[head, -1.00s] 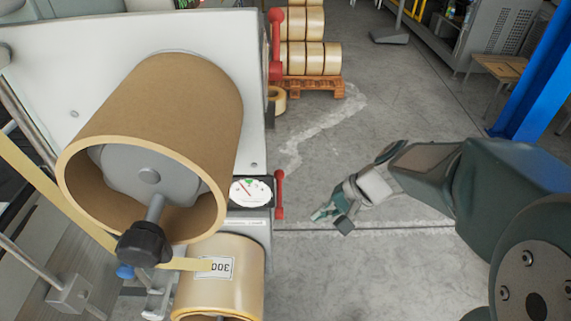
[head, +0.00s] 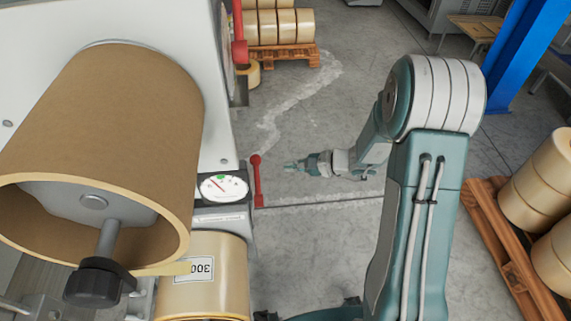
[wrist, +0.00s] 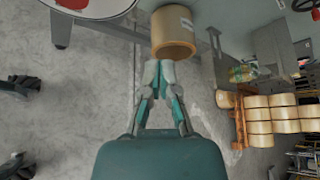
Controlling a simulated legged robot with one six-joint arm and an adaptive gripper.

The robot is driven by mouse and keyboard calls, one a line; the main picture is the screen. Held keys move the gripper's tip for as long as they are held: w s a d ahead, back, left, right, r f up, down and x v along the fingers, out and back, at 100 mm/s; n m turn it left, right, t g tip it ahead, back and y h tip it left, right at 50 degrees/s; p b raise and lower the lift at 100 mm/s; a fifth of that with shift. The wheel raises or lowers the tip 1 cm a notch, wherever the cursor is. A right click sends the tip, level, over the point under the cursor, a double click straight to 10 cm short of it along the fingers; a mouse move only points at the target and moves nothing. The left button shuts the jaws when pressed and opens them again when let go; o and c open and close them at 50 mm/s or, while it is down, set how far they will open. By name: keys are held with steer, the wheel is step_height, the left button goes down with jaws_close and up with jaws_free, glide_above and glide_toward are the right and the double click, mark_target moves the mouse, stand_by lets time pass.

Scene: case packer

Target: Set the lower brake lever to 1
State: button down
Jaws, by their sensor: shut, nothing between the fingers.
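The lower brake lever (head: 257,181) is a red handle with a round knob, standing upright at the right edge of the machine. It is beside a round white dial (head: 223,187) with a green mark and a red needle. My gripper (head: 289,167) is to the right of the lever in the head view, with a gap between them. In the wrist view my gripper (wrist: 159,66) has its fingers together and holds nothing. The lever cannot be made out in the wrist view.
An upper red lever (head: 239,35) stands higher on the machine. A large cardboard core (head: 130,110) and a tape roll (head: 205,285) are mounted at left. A pallet of rolls (head: 508,240) stands at right and another pallet (head: 285,55) behind. The floor between is clear.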

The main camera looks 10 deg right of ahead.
mark_target(257, 179)
steer(key=a, duration=0.7)
steer(key=shift+a, duration=0.25)
steer(key=shift+w+d+r, duration=0.1)
steer(key=shift+w, duration=0.05)
stand_by(0.3)
